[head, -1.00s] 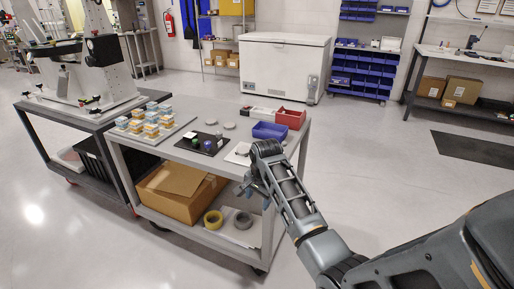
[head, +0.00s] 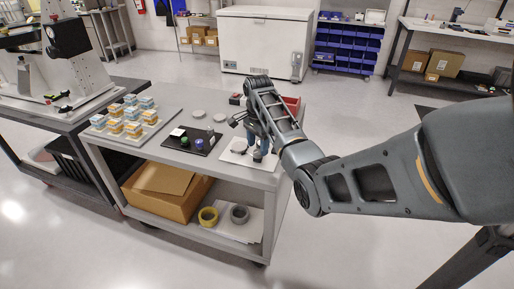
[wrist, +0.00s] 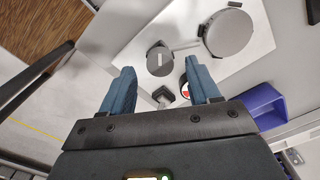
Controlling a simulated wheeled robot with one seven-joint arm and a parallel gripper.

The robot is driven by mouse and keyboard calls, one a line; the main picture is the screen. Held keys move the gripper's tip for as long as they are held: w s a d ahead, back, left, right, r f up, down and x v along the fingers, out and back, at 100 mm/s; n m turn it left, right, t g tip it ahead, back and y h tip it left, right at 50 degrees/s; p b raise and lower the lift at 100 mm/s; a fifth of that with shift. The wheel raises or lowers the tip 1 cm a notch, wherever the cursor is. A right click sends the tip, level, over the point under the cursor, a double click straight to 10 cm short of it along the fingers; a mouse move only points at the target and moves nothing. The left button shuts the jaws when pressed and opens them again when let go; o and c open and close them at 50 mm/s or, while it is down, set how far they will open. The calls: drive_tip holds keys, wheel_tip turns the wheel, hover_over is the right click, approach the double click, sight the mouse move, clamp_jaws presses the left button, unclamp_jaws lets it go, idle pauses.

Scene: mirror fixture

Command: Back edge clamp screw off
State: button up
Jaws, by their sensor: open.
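A white plate (head: 229,158) lies at the right end of the cart top. A small black block (wrist: 163,96) and a red-and-white piece (wrist: 186,91) sit nearer the fingers. I cannot tell which edge of the fixture is the back one. My gripper (head: 259,152) points down over the plate; in the wrist view its blue fingers (wrist: 158,72) are apart, with the slotted head between their tips and nothing held.
A blue bin (wrist: 264,104) is close to the right finger. A red bin (head: 291,102) stands behind my arm. Left on the cart are a black mat (head: 183,146) with small parts and a tray of blue-and-yellow blocks (head: 112,134). Grey discs (head: 199,114) lie behind the mat.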

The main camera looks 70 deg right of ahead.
sight(258, 154)
drive_tip(key=shift+f, duration=1.2)
drive_tip(key=c, duration=1)
drive_tip(key=shift+c, duration=0.2)
